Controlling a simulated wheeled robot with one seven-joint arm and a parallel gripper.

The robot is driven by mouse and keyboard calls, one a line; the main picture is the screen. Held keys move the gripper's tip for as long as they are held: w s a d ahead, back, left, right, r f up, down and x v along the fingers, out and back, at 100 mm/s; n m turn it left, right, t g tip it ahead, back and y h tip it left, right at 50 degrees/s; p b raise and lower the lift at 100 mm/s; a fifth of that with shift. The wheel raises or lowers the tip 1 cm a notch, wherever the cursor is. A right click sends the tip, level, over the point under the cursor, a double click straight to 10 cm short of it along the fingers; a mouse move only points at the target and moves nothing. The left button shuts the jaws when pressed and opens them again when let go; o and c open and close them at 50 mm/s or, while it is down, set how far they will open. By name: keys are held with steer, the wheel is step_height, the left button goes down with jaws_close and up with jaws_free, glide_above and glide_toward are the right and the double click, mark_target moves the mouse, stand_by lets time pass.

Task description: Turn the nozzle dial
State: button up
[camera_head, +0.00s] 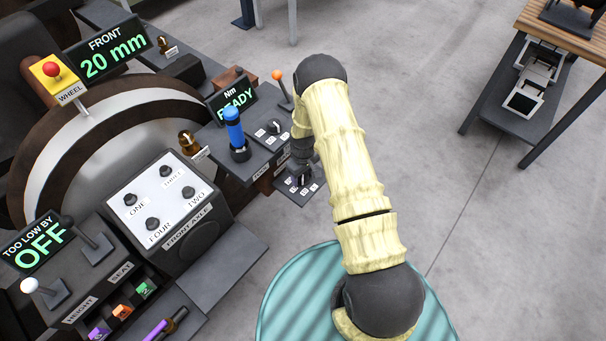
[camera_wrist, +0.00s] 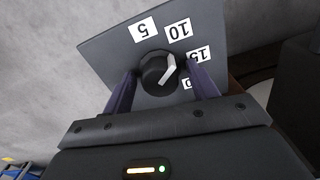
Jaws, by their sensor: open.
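A round black dial (camera_wrist: 158,72) with a white pointer sits on a grey plate (camera_wrist: 110,52) in the wrist view. Labels reading 5, 10 and 15 appear upside down around it, and one more label is partly hidden. The pointer faces between the 10 and 15 labels. My gripper (camera_wrist: 162,84) is open, with one finger on each side of the dial; I cannot tell whether they touch it. In the head view my gripper (camera_head: 303,160) hangs over a small labelled plate (camera_head: 299,193) at the console's right end and hides much of its dial.
Left of my gripper stand a blue handle (camera_head: 234,128), another small knob (camera_head: 274,127) and an orange-tipped lever (camera_head: 278,76). A Nm display (camera_head: 232,100) reads READY. The floor to the right is open up to a wooden-topped table (camera_head: 565,35).

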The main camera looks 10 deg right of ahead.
steer(key=c, duration=1)
steer(key=shift+m, duration=0.5)
steer(key=m+b, duration=0.1)
steer(key=m, duration=0.2)
steer(key=shift+m, duration=0.3)
steer(key=m, duration=0.4)
steer(key=shift+m+b, duration=0.3)
steer(key=m, duration=0.8)
steer(key=shift+m, duration=0.3)
